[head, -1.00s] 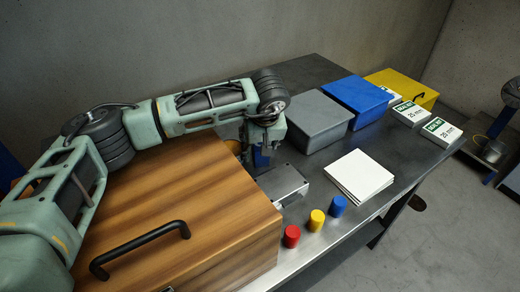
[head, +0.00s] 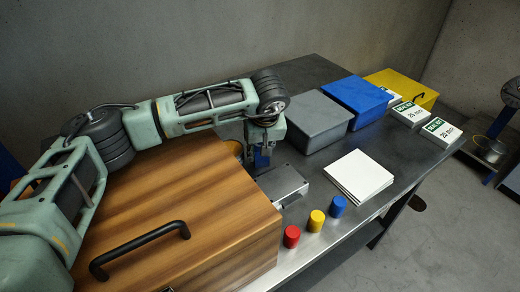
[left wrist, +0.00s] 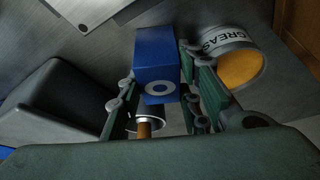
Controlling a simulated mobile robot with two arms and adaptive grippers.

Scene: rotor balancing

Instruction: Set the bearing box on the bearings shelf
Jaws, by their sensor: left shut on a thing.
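A small blue box with a white ring mark (left wrist: 156,62), which I take for the bearing box, is between the fingers of my left gripper (left wrist: 158,92) in the left wrist view. The fingers are shut on its sides. I cannot tell whether the box touches the bench below. No bearings shelf can be made out. My right gripper is not in view.
A grease tin (left wrist: 232,58) stands close beside the gripper. A wooden case (head: 180,205) fills the near left. Grey (head: 316,122), blue (head: 356,98) and yellow (head: 412,88) boxes stand farther right.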

